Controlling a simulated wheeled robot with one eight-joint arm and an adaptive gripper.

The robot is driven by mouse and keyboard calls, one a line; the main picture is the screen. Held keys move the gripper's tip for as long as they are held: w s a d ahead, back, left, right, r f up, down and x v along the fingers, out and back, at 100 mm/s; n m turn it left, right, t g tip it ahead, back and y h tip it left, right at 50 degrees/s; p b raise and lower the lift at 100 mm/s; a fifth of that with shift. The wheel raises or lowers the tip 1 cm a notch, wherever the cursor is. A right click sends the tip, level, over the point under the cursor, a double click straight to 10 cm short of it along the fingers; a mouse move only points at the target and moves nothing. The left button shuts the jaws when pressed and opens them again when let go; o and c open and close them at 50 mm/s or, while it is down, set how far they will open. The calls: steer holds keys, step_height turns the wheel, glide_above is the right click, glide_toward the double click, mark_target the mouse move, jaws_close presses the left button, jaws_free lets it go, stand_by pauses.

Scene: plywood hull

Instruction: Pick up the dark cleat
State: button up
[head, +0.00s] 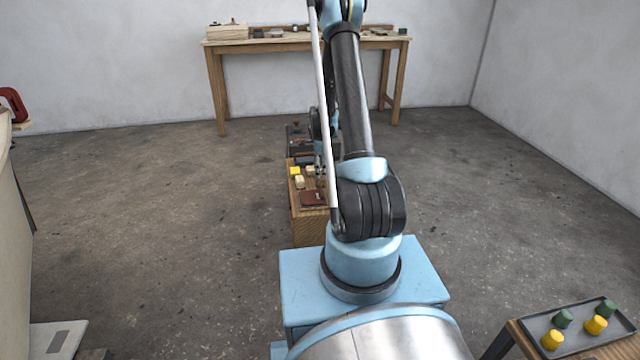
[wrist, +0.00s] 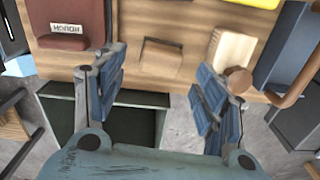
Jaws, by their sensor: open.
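A small brown wooden block (wrist: 161,60), which looks like the dark cleat, sits on the wooden bench top near its edge in the wrist view. It is darker than the pale wooden block (wrist: 231,48) to its right. My gripper (wrist: 155,76) is open, with one finger on each side of the brown block and a gap on both sides. Nothing is held. The right finger is close to the pale block. In the head view I cannot make out the brown block, and my arm covers part of that bench.
A maroon labelled object (wrist: 72,22) lies left of the fingers. A round brown knob (wrist: 238,80) is close to the right finger. A yellow item (head: 295,171) stands on the low bench (head: 309,228). A tray (head: 537,326) holds green and yellow pieces at right.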

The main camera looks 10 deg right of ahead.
mark_target(320, 180)
steer(key=shift+w+f, duration=0.1)
steer(key=shift+f, duration=2.25)
steer(key=shift+c, duration=0.6)
steer(key=c, duration=1)
